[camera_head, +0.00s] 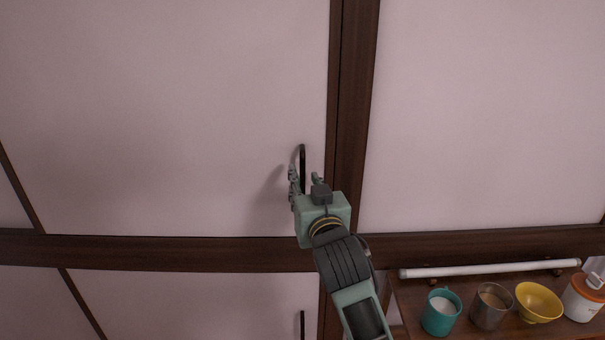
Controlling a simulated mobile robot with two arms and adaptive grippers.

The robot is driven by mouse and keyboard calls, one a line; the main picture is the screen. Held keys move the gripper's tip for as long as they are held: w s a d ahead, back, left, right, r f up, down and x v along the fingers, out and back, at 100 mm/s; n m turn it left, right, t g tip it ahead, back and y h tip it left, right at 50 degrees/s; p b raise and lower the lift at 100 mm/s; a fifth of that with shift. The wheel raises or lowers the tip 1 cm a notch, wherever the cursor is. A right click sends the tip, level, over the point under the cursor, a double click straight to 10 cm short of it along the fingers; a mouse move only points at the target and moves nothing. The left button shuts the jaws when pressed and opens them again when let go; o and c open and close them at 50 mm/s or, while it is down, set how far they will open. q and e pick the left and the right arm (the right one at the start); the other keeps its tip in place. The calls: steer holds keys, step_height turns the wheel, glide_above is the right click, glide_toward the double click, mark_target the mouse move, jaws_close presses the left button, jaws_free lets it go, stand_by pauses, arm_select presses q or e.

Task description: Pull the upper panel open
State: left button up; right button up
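The upper panel (170,120) is a large pale door with a dark wood frame, and it looks closed. Its dark vertical handle (302,155) is near its right edge. My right gripper (304,178) is at the handle's lower part, with one finger to the left of it and one to the right. The fingers look spread with the handle between them; I cannot tell whether they touch it. The gripper body and wrist hide the handle's lower end. My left gripper is not in view.
A wooden shelf (470,333) at the lower right holds a teal mug (440,318), a metal cup (490,312), a yellow bowl (538,303) and a white jar with an orange lid (582,302). A white tube (490,269) runs above them. A lower panel (190,300) has its own handle (302,325).

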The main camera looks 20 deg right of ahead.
steer(key=shift+w+d, duration=0.15)
steer(key=shift+w, duration=1.3)
steer(key=shift+c, duration=0.2)
jaws_close()
